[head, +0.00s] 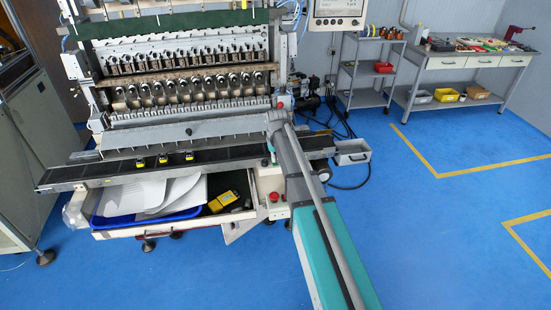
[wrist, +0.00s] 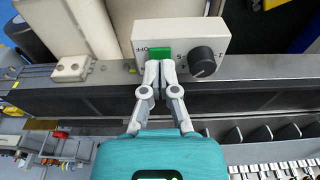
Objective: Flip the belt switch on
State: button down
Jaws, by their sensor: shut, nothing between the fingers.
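The switch box (wrist: 180,38) is pale, with upside-down OFF lettering, a green switch (wrist: 160,54) and a black round knob (wrist: 202,62). It sits beside the dark conveyor belt (wrist: 110,103). My gripper (wrist: 160,66) is shut and empty. Its fingertips are right at the near edge of the green switch and partly cover it; I cannot tell whether they touch it or which way it is tipped. In the head view the belt (head: 100,172) runs along the front of the winder, and my arm hides the gripper and the switch.
Several yellow parts (head: 163,160) ride on the belt. A red button (head: 274,197) is on the machine's front. A blue tray (head: 130,220) with white sheets lies below. A grey bin (head: 352,152) stands at the belt's right end. The blue floor at right is clear.

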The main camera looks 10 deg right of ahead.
notch_tip(320, 180, up, 13)
jog(key=s+p, duration=0.2)
jog(key=p, duration=1)
jog(key=shift+s, duration=0.4)
jog(key=shift+f, duration=0.1)
jog(key=s+f+b, duration=0.3)
jog(key=s, duration=0.9)
jog(key=s+a+f+g+b, duration=0.1)
jog(key=s+f+b, duration=0.2)
jog(key=s, duration=0.8)
jog(key=shift+s+a+f+g, duration=0.2)
jog(key=shift+s+a+g, duration=0.05)
jog(key=shift+s+g, duration=0.1)
jog(key=w+r+t+p, duration=0.1)
jog(key=w+r+p, duration=0.2)
jog(key=w, duration=0.9)
jog(key=w+d+r+t+p, duration=0.1)
jog(key=w+r+p, duration=0.2)
jog(key=w, duration=1)
jog(key=shift+w+d+r, duration=0.15)
jog(key=shift+d+r, duration=0.1)
jog(key=shift+r, duration=0.15)
jog(key=shift+f+t, duration=0.2)
jog(key=shift+t, duration=0.05)
